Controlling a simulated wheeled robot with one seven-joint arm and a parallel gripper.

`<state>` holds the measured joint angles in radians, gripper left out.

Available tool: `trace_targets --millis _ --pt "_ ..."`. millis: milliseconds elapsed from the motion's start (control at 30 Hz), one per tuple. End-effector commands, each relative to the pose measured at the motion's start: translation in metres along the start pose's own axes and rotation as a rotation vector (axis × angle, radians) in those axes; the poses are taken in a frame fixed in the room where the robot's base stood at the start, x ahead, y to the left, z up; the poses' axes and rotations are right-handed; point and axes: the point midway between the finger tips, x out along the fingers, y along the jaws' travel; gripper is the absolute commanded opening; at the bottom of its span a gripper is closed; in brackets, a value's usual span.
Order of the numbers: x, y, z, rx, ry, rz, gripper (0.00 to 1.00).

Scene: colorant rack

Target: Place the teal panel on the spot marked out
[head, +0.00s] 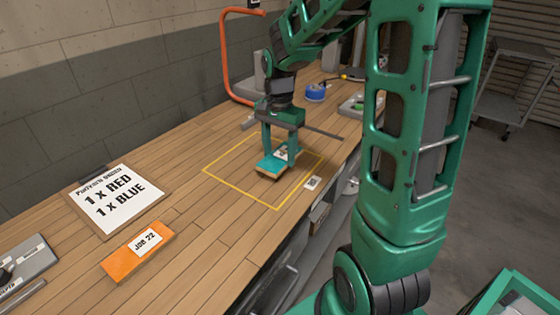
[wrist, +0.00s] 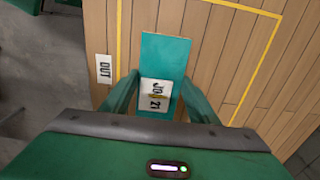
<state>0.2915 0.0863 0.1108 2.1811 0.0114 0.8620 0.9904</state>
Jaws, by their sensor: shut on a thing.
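The teal panel (head: 269,164) is a flat rectangle with a white label; in the wrist view (wrist: 166,54) the label appears to read "Job 21". My gripper (head: 281,147) is shut on it, with one finger on each side of the label end (wrist: 157,95). The panel is over the area inside the yellow outline (head: 238,191) on the wooden bench. In the wrist view the outline (wrist: 120,45) runs to the left of the panel. I cannot tell whether its underside touches the bench.
An orange panel (head: 124,262) labelled "JOB 22" and a clipboard (head: 94,217) reading "1 x RED, 1 x BLUE" lie at the left. An "OUT" label (wrist: 104,69) is beside the outline. Blue tape (head: 316,93) and an orange tube frame (head: 224,62) are at the back.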

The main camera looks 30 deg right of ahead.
Motion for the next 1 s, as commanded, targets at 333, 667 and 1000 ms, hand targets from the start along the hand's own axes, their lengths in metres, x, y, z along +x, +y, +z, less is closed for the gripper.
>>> trace_targets --millis 333,667,1000 --pt "0.036 0.000 0.001 0.000 -0.001 0.001 0.27" --pt "0.038 0.000 0.000 0.000 -0.001 0.001 0.56" --pt "0.037 0.000 0.000 0.001 -0.001 0.001 0.73"
